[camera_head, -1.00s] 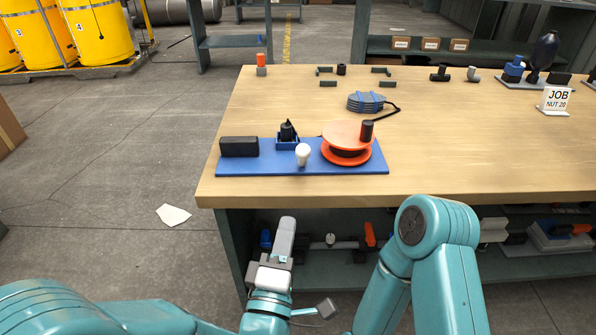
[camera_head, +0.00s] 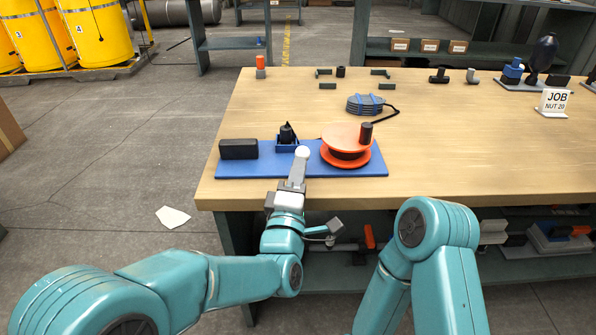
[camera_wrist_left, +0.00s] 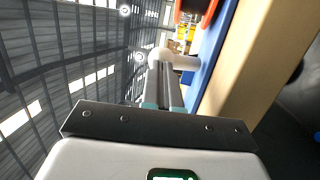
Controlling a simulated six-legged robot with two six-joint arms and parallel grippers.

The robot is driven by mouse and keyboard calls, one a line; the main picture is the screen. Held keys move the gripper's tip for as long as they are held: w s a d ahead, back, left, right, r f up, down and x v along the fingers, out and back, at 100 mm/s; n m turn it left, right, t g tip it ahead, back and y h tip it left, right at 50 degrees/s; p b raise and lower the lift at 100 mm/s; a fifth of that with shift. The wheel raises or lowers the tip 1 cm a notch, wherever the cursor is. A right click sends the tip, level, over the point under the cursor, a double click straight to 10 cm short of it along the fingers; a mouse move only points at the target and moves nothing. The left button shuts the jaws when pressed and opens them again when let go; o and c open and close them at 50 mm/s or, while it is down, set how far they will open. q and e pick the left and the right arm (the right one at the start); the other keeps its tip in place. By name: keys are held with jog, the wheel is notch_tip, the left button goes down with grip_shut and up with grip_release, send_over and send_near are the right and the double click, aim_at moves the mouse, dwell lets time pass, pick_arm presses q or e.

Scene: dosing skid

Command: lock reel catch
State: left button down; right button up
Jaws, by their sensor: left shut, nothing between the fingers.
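The orange reel (camera_head: 347,139) with a dark upright handle (camera_head: 366,132) sits on the right part of a blue base plate (camera_head: 330,171). A white round-headed knob (camera_head: 302,151), perhaps the reel catch, stands on the plate left of the reel. My left gripper (camera_head: 298,167) is shut and empty, its tips at the near side of the knob and partly covering it. In the left wrist view the knob (camera_wrist_left: 159,57) shows just beyond the shut fingers (camera_wrist_left: 164,84); whether they touch it I cannot tell. My right gripper is out of view.
A black block (camera_head: 238,149) and a blue holder (camera_head: 287,146) with a black item stand on the plate left of the knob. A coiled grey-blue hose (camera_head: 366,103) lies behind the reel.

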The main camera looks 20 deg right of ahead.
aim_at(298, 150)
pick_arm(q)
jog(key=shift+r, duration=0.1)
dwell(0.3)
jog(key=shift+w+d+r+g+p, duration=0.1)
jog(key=shift+w+r+g+p, duration=0.25)
jog(key=shift+p, duration=0.6)
jog(key=r+g+y+p, duration=0.1)
jog(key=p, duration=0.2)
jog(key=w+r+g+p, duration=0.1)
jog(key=p, duration=0.2)
jog(key=shift+w+d+r+n+g+y, duration=0.15)
jog(key=shift+d+r+n+g+y, duration=0.05)
jog(key=shift+r+n+g+y, duration=0.2)
jog(key=g+p, duration=0.1)
jog(key=p, duration=0.1)
jog(key=w+g+y+p, duration=0.1)
jog(key=p, duration=0.2)
jog(key=w+g+p, duration=0.1)
jog(key=p, duration=0.2)
jog(key=shift+d+r+n, duration=0.3)
jog(key=shift+w+f+g+y+p, duration=0.25)
jog(key=shift+w+y+p, duration=0.1)
jog(key=shift+p, duration=0.25)
jog(key=shift+w+d, duration=0.15)
jog(key=shift+w, duration=0.1)
jog(key=shift+w, duration=0.1)
